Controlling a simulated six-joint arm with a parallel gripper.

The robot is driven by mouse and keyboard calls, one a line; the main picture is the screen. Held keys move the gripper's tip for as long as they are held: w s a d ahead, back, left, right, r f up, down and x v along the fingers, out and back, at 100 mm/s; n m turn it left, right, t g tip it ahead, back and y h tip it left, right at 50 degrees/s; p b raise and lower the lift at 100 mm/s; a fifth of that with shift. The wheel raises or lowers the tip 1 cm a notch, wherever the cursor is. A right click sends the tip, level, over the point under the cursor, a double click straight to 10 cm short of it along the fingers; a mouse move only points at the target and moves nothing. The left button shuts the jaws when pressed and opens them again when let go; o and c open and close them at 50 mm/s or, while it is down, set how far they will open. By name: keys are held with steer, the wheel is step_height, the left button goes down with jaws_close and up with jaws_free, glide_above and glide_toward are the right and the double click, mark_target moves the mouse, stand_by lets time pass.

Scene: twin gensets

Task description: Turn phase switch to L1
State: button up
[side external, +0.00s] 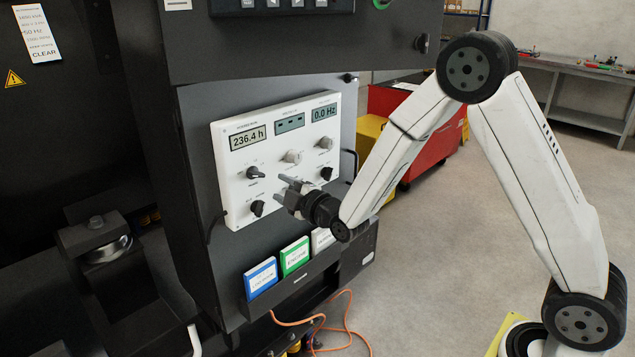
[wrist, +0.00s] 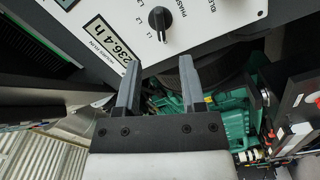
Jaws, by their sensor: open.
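The phase switch (side external: 256,173) is a small black rotary knob on the white control panel (side external: 238,208), under the left display. It shows at the top of the wrist view (wrist: 160,18), beside the printed word PHASE and small L labels. Its grip bar runs roughly up and down in that picture; which label it points to is hard to tell. My gripper (side external: 283,184) is open and empty in front of the panel, right of and slightly lower than the knob in the side view. In the wrist view the fingertips (wrist: 160,66) are below the knob, apart from it.
Other knobs sit close by: a lower-left black one (side external: 257,208), a pale one (side external: 293,157) and a right black one (side external: 326,173). The left display (side external: 247,137) reads 236.4 h. A rack of coloured booklets (side external: 295,256) is below. Open floor lies to the right.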

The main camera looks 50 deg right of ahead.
mark_target(259, 176)
steer(key=shift+w, duration=0.15)
steer(key=shift+w, duration=3.7)
jaws_close()
